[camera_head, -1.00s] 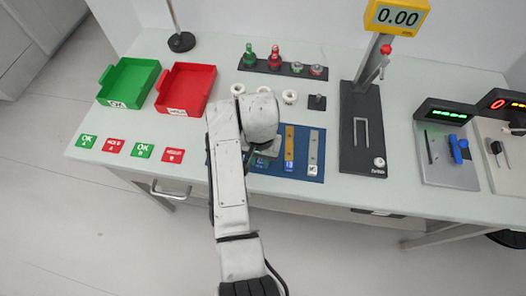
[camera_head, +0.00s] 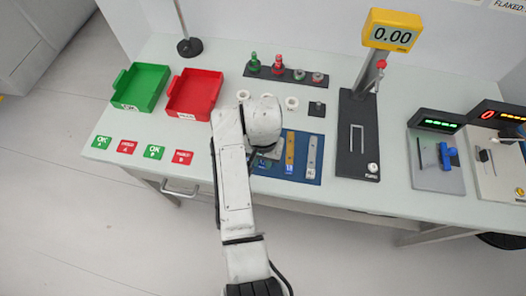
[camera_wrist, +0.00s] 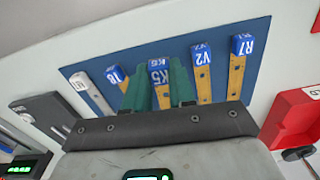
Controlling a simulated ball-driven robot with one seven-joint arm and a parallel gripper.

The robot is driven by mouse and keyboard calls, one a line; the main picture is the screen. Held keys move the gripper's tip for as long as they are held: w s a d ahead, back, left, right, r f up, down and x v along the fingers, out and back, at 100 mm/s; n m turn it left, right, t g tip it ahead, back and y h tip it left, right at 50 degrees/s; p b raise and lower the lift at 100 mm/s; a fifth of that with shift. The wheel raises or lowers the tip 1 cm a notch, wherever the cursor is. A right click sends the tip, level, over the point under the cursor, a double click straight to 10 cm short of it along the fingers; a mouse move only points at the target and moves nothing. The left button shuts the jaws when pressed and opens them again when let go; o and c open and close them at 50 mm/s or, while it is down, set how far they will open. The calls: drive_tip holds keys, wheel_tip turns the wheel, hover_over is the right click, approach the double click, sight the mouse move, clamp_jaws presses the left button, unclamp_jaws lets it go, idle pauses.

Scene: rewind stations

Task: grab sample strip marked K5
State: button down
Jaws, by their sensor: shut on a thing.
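The strip marked K5 (camera_wrist: 159,74) has a blue label end and a yellowish body, and lies in the middle of the row on the blue mat (camera_wrist: 215,38) in the wrist view. My gripper (camera_wrist: 161,88) has its green fingers on either side of this strip, shut on it. It still appears to lie in line with the others; any lift cannot be told. In the head view my arm hides K5 and the fingertips; the blue mat (camera_head: 300,171) shows there.
Strips V2 (camera_wrist: 202,75) and R7 (camera_wrist: 237,70) lie right of K5. Two more strips, one yellowish (camera_wrist: 118,77) and one pale (camera_wrist: 92,95), lie left. A red tray (camera_head: 194,94), green tray (camera_head: 140,86) and black scale base (camera_head: 357,140) stand nearby on the bench.

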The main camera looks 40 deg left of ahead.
drive_tip(key=s+d+r, duration=0.8)
drive_tip(key=s, duration=0.1)
drive_tip(key=shift+s+r, duration=0.2)
drive_tip(key=shift+s, duration=0.1)
idle(0.5)
